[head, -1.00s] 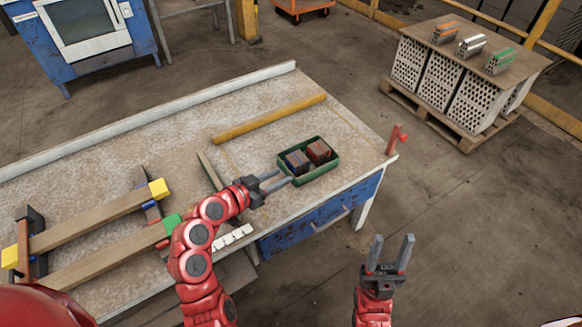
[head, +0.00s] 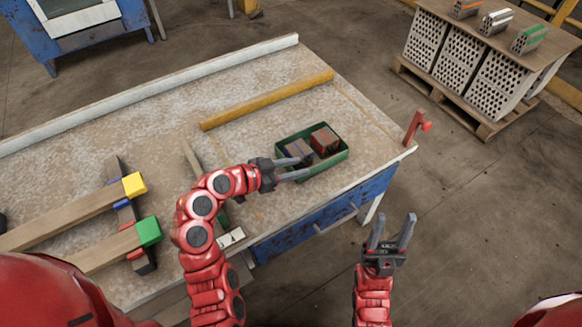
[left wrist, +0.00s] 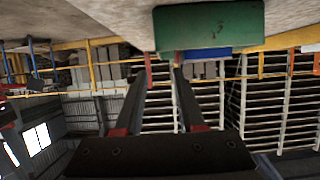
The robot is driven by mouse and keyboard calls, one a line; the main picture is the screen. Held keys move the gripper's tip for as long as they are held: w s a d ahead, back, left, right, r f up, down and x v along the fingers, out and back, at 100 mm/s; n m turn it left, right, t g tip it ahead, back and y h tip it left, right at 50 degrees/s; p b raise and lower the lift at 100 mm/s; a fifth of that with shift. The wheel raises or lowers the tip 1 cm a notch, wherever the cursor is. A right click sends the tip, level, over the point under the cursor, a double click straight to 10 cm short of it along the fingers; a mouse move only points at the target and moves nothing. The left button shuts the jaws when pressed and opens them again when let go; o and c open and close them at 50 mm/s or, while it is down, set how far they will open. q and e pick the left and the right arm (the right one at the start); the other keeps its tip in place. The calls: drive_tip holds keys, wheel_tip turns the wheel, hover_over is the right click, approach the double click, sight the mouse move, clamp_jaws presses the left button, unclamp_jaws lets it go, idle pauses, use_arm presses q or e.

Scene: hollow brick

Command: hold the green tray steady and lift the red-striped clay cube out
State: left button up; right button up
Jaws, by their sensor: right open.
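The green tray (head: 333,160) is on the worktable near its right end. Two clay cubes sit inside it. The red-striped cube (head: 324,139) is on the right side, and a cube with a blue stripe (head: 299,150) is on the left. My left gripper (head: 305,167) is at the tray's near-left side, fingers apart. In the left wrist view the tray's green wall (left wrist: 209,27) shows beside the fingertips, with nothing clearly between them; contact cannot be told. My right gripper (head: 392,220) is open and empty, in front of the table's right end, clear of the tray.
A yellow bar (head: 265,100) lies behind the tray. A red clamp-like post (head: 416,126) stands at the table's right corner. Wooden beams with yellow and green ends (head: 115,245) lie at left. A pallet of hollow bricks (head: 465,70) stands beyond, on the floor.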

sight(325, 162)
use_arm(q)
drive_tip(key=x, duration=1)
drive_tip(key=shift+d+f, duration=0.2)
clamp_jaws()
idle(1.0)
